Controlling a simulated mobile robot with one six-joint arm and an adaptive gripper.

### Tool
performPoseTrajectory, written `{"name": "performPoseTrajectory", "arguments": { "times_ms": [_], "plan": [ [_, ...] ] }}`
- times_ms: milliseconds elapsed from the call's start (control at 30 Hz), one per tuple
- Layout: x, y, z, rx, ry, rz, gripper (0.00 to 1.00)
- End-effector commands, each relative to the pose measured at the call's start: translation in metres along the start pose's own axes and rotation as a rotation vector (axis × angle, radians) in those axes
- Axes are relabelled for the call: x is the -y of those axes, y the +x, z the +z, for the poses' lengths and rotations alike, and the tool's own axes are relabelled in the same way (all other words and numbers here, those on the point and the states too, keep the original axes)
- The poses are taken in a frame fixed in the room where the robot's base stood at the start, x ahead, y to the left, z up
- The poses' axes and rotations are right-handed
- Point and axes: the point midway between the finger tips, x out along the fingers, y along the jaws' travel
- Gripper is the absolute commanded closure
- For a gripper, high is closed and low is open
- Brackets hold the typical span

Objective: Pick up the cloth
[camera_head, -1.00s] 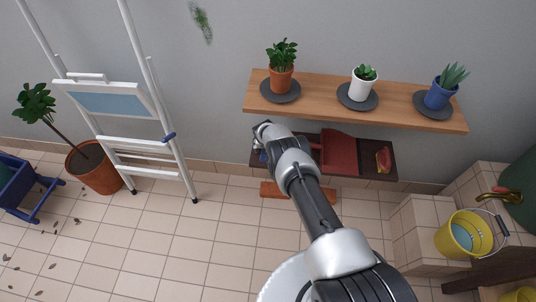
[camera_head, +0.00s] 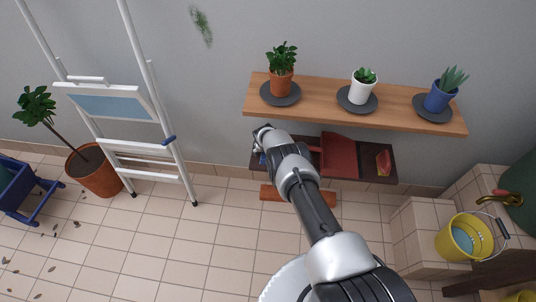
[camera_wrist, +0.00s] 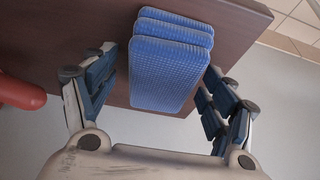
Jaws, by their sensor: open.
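The blue cloth (camera_wrist: 172,62), with a woven texture, shows in the wrist view as a folded stack of layers on the dark brown shelf (camera_wrist: 85,25). Its near end reaches the shelf's edge. My gripper (camera_wrist: 162,80) is open, with one finger on each side of the cloth; I cannot tell whether either touches it. In the head view my gripper (camera_head: 262,131) is over the left end of the lower shelf (camera_head: 378,177), and only a bit of blue shows beside my arm, which hides most of that end.
A red dustpan-like object (camera_head: 339,155) lies on the lower shelf, right of my arm. The upper wooden shelf (camera_head: 310,92) above holds potted plants. A white stepladder (camera_head: 150,140) stands at left. In the wrist view a red rounded object (camera_wrist: 20,93) is left of my gripper.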

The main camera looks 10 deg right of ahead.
Motion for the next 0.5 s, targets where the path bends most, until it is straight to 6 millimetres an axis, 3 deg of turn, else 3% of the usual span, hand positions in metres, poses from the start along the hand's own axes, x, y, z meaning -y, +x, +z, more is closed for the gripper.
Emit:
{"name": "performPoseTrajectory", "arguments": {
  "times_ms": [500],
  "plan": [
    [0.0002, -0.0002, -0.0004, -0.001, 0.001, 0.000, 0.56]
  ]
}}
